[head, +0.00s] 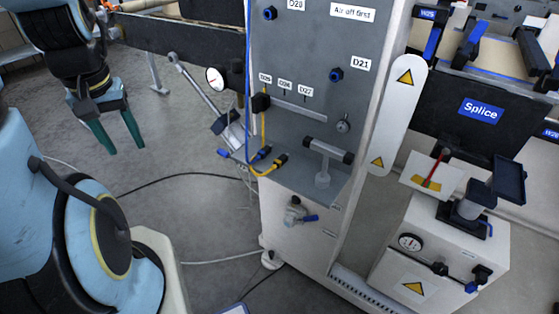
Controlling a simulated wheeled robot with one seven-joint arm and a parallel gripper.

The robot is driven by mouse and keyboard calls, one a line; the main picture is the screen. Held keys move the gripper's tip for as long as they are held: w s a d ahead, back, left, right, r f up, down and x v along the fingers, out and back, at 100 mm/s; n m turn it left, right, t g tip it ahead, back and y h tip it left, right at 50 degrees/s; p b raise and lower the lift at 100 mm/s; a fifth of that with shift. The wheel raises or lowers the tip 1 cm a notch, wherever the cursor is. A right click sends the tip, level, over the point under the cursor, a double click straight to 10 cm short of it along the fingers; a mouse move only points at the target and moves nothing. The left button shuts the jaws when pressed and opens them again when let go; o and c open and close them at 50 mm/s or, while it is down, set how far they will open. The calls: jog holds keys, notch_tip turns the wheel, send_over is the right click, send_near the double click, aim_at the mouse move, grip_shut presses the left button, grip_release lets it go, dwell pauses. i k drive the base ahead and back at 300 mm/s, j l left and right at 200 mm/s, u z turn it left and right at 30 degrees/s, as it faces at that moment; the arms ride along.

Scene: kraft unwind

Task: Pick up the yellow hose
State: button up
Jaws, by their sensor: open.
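The yellow hose (263,126) hangs in front of the grey panel in the head view, below a black fitting (260,102). A lower yellow stretch curves along the panel's ledge to a yellow and black coupling (279,161). A blue hose (247,75) runs down close beside it, with blue couplings (262,153) near the yellow one. Where the hoses cross is hard to make out. My gripper (123,148) is at the upper left, pointing down, its two teal fingers apart and nothing between them. It is well left of the yellow hose, not touching it.
The grey panel (310,55) carries labels, blue knobs and a T-handle (326,151) right of the hoses. A white cabinet (440,250) with a gauge stands at the right. Dark cables cross the floor. The floor (190,135) between my gripper and the panel is mostly open.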

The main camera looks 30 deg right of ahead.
aim_at(278, 163)
jog(key=i+j+z, duration=0.7)
jog(key=j+z, duration=0.2)
jog(key=i+j+z, duration=0.15)
jog(key=j+z, duration=0.15)
jog(key=j, duration=0.1)
